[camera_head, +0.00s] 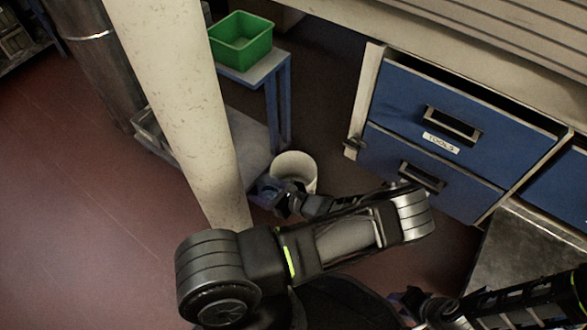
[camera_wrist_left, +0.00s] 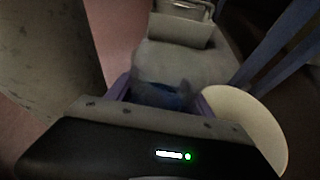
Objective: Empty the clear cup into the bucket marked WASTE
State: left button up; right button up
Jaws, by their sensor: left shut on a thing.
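My left gripper (camera_head: 262,190) is low beside the pale round bucket (camera_head: 294,168), at its front left in the head view. In the left wrist view the purple fingers of my left gripper (camera_wrist_left: 160,92) are shut on the clear cup (camera_wrist_left: 165,84), which looks see-through with a dark bluish lower part. The cup's tilt and contents are too dim to tell. The bucket also shows in the left wrist view (camera_wrist_left: 246,112), to the right of the fingers; no WASTE mark is readable. My right gripper (camera_head: 412,300) is near the bottom edge, its jaws unclear.
A pale column (camera_head: 178,100) stands just left of my left gripper. Behind the bucket is a blue-legged stand (camera_head: 255,72) with a green bin (camera_head: 240,40) on top and a low shelf. Blue drawers (camera_head: 455,130), the upper marked TOOLS, are at right. Red floor is open at left.

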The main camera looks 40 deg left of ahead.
aim_at(267, 180)
pick_arm(q)
jog(key=shift+w+r+m, duration=0.25)
jog(key=shift+r+m, duration=0.05)
jog(key=shift+r, duration=0.35)
jog(key=w+m+g, duration=0.1)
jog(key=r+m+g+b, duration=0.1)
jog(key=shift+w+r+m, duration=0.25)
jog(key=shift+w+m, duration=0.05)
jog(key=shift+w, duration=0.1)
jog(key=w+m+g+b, duration=0.1)
jog(key=b, duration=0.2)
jog(key=shift+f, duration=0.4)
jog(key=shift+w+r+m+g+y, duration=0.2)
jog(key=shift+r+m+g+y, duration=0.1)
jog(key=shift+r+m, duration=0.3)
jog(key=shift+r, duration=0.1)
jog(key=shift+f+m+g+b, duration=0.3)
jog(key=shift+m+b, duration=0.2)
jog(key=shift+b, duration=0.2)
jog(key=shift+m+b, duration=0.4)
jog(key=shift+b, duration=0.05)
jog(key=shift+r, duration=0.3)
jog(key=shift+r+m+g+y, duration=0.2)
jog(key=shift+m+g+y, duration=0.1)
jog(key=shift+m, duration=0.2)
